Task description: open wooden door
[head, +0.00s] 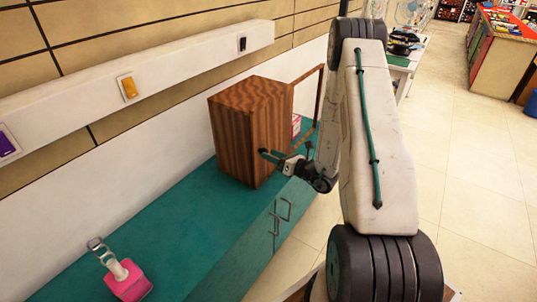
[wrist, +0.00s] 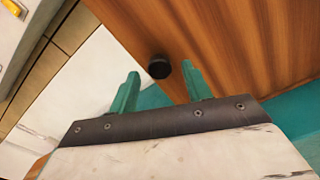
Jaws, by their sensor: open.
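A brown wood-grain cabinet (head: 230,128) stands on the teal counter. In the wrist view its striped wooden panel (wrist: 240,45) fills the upper right, tilted in the picture. A round black knob (wrist: 159,67) shows near the panel's left edge. My gripper (head: 264,155) is in front of the cabinet's lower part. In the wrist view my gripper (wrist: 161,75) has its two green fingers spread, with the knob appearing in the gap near the fingertips. I cannot tell whether a finger touches it. The knob is not visible in the head view.
A thin wooden frame (head: 321,95) stands beside the cabinet at right. A pink-based object with a pale handle (head: 127,278) sits at the counter's near left. The teal counter (head: 165,215) between is clear. Handled drawers (head: 282,215) line its front; tiled floor (head: 470,170) is open.

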